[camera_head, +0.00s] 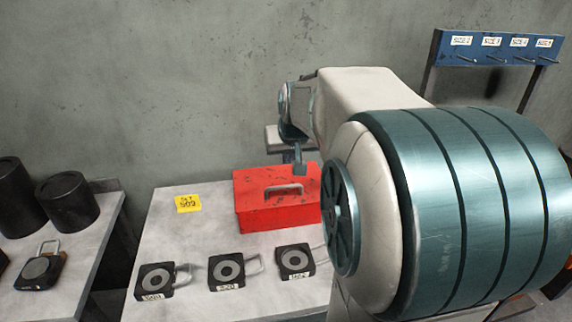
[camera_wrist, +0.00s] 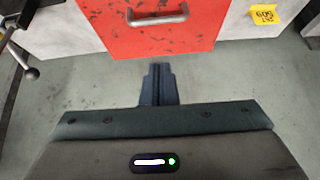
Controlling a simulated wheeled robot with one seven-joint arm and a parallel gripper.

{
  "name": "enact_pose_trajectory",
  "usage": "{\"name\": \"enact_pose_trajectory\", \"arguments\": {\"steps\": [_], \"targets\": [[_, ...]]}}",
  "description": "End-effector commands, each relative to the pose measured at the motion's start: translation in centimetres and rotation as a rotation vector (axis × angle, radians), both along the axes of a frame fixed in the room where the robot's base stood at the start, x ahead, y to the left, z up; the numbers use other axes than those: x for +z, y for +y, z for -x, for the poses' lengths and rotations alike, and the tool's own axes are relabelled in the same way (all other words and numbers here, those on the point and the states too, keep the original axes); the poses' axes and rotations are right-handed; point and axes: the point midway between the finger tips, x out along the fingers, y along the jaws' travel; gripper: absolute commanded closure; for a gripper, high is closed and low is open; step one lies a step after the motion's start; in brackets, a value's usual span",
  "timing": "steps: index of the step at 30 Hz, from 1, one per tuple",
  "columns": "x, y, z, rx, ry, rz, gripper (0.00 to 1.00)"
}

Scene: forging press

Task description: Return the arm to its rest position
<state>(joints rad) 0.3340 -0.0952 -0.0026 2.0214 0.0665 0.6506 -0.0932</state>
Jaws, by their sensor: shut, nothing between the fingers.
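My arm fills the right half of the head view, with its large banded joint closest to the camera. My gripper (camera_head: 301,168) shows small beyond the red toolbox (camera_head: 262,215), near the wall. In the wrist view my gripper (camera_wrist: 158,78) is shut, with its fingers together and nothing between them. The red toolbox (camera_wrist: 152,38) with its metal handle lies just past the fingertips in that view. I cannot tell whether the fingers touch it.
A pale table (camera_head: 165,235) holds the toolbox, a yellow tag (camera_head: 188,203) and several black padlocks (camera_head: 226,270). A left table (camera_head: 90,255) carries dark cylinders (camera_head: 68,203) and another padlock (camera_head: 40,268). A blue hook rack (camera_head: 495,50) stands at the back right.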

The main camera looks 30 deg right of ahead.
Motion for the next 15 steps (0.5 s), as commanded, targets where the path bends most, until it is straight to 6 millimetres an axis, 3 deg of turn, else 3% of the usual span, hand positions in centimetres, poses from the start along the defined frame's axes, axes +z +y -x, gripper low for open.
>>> {"name": "enact_pose_trajectory", "arguments": {"steps": [4, 11, 15], "targets": [[1.1, 0.2, 0.6, 0.0, -0.002, 0.001, 1.0], [1.3, 0.4, 1.0, 0.003, 0.002, -0.001, 1.0], [0.5, 2.7, 2.8, 0.038, 0.032, -0.01, 1.0]]}}
